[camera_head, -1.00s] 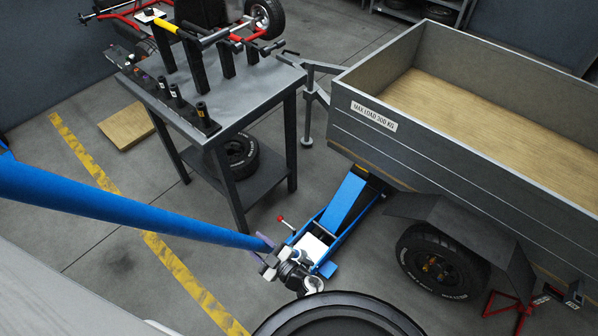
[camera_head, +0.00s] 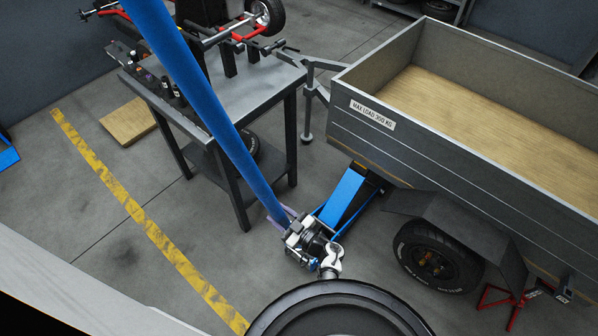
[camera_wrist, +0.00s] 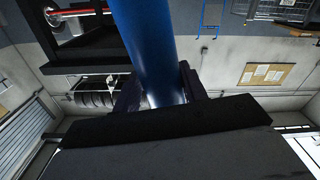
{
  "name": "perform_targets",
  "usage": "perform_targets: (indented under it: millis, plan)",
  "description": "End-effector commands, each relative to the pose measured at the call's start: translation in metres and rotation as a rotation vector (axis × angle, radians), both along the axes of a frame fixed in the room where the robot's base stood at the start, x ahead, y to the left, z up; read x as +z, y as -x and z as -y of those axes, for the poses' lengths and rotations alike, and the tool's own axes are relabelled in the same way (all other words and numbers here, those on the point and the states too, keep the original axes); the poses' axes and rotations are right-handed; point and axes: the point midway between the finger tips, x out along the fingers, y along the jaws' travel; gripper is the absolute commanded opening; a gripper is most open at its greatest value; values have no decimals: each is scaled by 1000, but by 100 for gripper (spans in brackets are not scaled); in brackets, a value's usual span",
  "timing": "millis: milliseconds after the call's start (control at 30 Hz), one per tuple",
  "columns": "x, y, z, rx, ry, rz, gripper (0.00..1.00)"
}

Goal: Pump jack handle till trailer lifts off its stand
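The blue jack handle (camera_head: 215,125) runs steeply from the top left down to my gripper (camera_head: 292,228). In the wrist view the handle (camera_wrist: 150,45) passes between the two dark fingers (camera_wrist: 160,88), which are closed around it. The blue trolley jack (camera_head: 346,196) lies under the front of the grey trailer (camera_head: 362,148). My gripper and wrist hide much of the jack's near end. A red stand (camera_head: 512,298) is beside the trailer behind its wheel (camera_head: 437,258). Whether the stand touches the trailer cannot be told.
A metal workbench (camera_head: 262,88) with tools on it stands left of the jack, close to the handle. A wooden board (camera_head: 127,120) lies on the floor at left.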

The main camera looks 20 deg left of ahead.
Motion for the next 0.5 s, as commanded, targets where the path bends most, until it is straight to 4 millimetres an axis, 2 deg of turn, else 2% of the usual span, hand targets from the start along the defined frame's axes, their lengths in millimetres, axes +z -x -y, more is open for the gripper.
perform_targets:
  millis: [33, 200, 500]
  plan:
    - [7, -17, 5, -9, -10, -13, 39]
    - [12, -42, 15, -6, -31, -74, 39]
    - [12, -44, 16, -3, -33, -85, 39]
